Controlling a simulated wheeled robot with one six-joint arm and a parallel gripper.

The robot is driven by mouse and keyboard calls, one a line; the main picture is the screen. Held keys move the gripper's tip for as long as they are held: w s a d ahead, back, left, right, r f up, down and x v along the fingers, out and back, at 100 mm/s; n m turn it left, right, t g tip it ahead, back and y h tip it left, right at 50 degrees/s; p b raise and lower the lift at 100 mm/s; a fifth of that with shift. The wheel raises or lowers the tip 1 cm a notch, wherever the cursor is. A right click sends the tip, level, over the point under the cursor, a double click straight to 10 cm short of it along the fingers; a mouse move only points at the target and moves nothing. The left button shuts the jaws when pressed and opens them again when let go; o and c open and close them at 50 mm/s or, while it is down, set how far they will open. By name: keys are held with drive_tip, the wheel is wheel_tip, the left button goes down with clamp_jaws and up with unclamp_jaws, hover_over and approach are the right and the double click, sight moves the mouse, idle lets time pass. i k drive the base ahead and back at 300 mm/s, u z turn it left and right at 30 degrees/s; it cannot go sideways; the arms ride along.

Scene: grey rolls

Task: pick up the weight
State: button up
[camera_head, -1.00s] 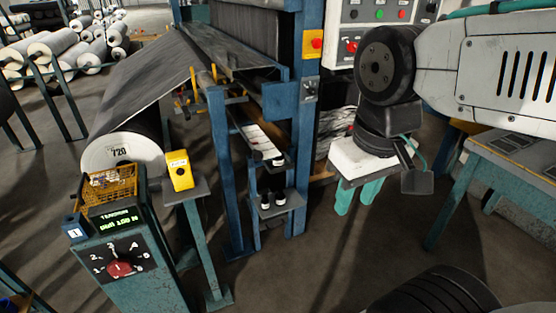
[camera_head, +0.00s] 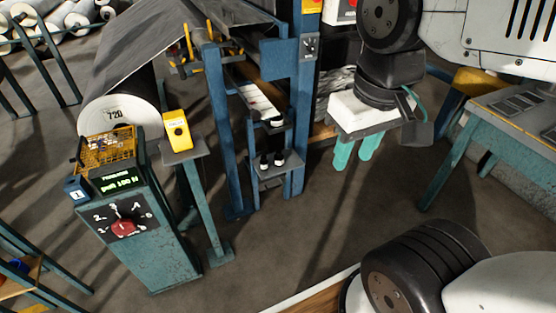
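I cannot tell for certain which thing is the weight. Small black-and-white pieces (camera_head: 271,160) stand on the lower shelf of a narrow blue rack, and similar dark ones (camera_head: 275,122) sit on the shelf above. My gripper (camera_head: 356,160) hangs from its white plate to the right of this rack, with two teal fingers pointing down. A narrow gap shows between the fingers, with nothing held in it. The gripper is apart from the shelves and the pieces.
A yellow device (camera_head: 177,131) stands on a post table left of the rack. A console (camera_head: 125,228) with a green display, red knob and wire basket (camera_head: 107,150) stands in front. A large grey roll (camera_head: 118,116) is behind it. A table (camera_head: 500,115) stands at right. Floor between is clear.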

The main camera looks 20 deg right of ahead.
sight(277, 120)
drive_tip(key=k, duration=1.2)
drive_tip(key=z, duration=0.65)
drive_tip(key=i, duration=1.85)
drive_tip(key=u, duration=0.65)
